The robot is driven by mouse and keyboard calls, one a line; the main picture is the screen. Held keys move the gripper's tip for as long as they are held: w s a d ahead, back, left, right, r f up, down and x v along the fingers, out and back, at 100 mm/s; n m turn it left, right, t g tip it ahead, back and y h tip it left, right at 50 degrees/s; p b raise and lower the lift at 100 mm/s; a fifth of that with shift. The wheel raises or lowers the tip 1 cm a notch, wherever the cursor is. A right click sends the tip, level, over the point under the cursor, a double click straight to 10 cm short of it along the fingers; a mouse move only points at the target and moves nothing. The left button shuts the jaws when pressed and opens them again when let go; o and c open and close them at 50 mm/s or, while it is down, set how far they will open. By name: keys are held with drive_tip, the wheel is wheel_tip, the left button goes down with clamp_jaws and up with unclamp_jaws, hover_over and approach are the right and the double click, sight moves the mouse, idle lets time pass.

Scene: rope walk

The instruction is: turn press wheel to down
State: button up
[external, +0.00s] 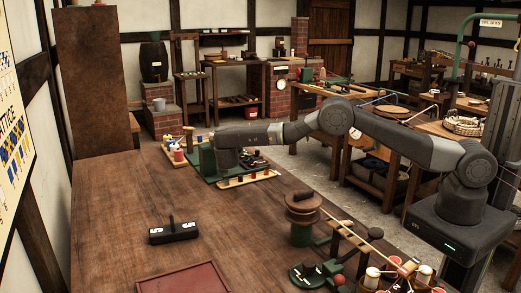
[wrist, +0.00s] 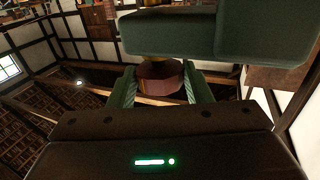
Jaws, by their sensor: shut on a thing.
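The press wheel (wrist: 162,76) shows in the wrist view as a small dark red-brown rounded piece between the two green fingers of my gripper (wrist: 161,90). The fingers are shut on it from both sides. A large green body, apparently the press (wrist: 260,32), fills the top of the wrist view close above the fingers. In the external view the end of my arm reaches the green press (external: 228,160) at the far end of the long table. There my fingers and the wheel are too small and too hidden to make out, and the wheel's setting cannot be read.
The long wooden table (external: 130,215) is mostly bare on the left. A black device with two white labels (external: 174,232) and a red tray (external: 185,280) lie on it. A green post with a brown round top (external: 302,208) stands nearer. Small items surround the press.

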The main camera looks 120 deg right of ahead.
drive_tip(key=shift+r+m+g+y+b, duration=0.15)
drive_tip(key=shift+m+g+y+b, duration=0.15)
drive_tip(key=shift+m+g+b, duration=0.25)
drive_tip(key=o, duration=1)
drive_tip(key=shift+g, duration=0.35)
drive_tip(key=shift+w, duration=0.1)
drive_tip(key=b+v, duration=0.2)
drive_tip(key=v, duration=1.1)
drive_tip(key=shift+a, duration=0.3)
